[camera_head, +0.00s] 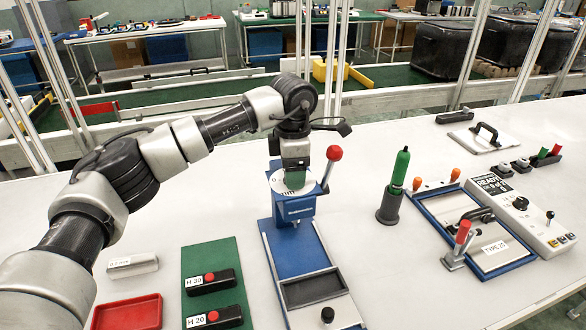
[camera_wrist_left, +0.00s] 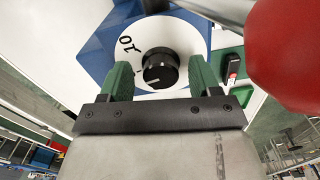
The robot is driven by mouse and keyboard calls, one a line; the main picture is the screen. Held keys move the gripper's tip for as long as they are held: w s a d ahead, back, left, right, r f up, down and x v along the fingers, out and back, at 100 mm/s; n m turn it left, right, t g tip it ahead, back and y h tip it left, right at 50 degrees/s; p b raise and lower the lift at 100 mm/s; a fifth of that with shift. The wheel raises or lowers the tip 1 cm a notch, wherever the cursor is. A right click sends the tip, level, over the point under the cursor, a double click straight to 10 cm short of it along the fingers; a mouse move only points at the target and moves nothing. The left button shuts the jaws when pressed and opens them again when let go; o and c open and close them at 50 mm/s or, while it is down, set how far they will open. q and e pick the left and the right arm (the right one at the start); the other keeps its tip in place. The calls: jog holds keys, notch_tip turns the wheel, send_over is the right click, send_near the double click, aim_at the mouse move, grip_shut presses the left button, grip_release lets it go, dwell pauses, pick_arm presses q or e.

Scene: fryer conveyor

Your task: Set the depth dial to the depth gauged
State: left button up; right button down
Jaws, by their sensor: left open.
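The depth dial is a white disc (camera_wrist_left: 192,38) with a black knob (camera_wrist_left: 160,68) at its centre, on a blue press-like machine (camera_head: 293,210). A "10" shows on the disc left of the knob in the left wrist view. A pale mark on the knob points to the lower left of that picture. My left gripper (camera_wrist_left: 161,78) is open, its green fingers on either side of the knob with small gaps. In the head view my left gripper (camera_head: 295,182) is over the dial (camera_head: 314,187) and hides the knob. My right gripper is not in view.
A red-knobbed lever (camera_head: 333,153) stands close beside my left gripper. Black blocks marked H 30 (camera_head: 222,286) and H 20 (camera_head: 228,318) lie on a green mat (camera_head: 199,254). A clear labelled block (camera_head: 148,265), red tray (camera_head: 128,314) and green-handled tool (camera_head: 399,174) stand around.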

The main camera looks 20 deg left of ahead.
pick_arm(q)
jog(key=shift+r, duration=0.1)
notch_tip(320, 180, up, 11)
jog(key=b, duration=0.1)
jog(key=shift+f, duration=0.2)
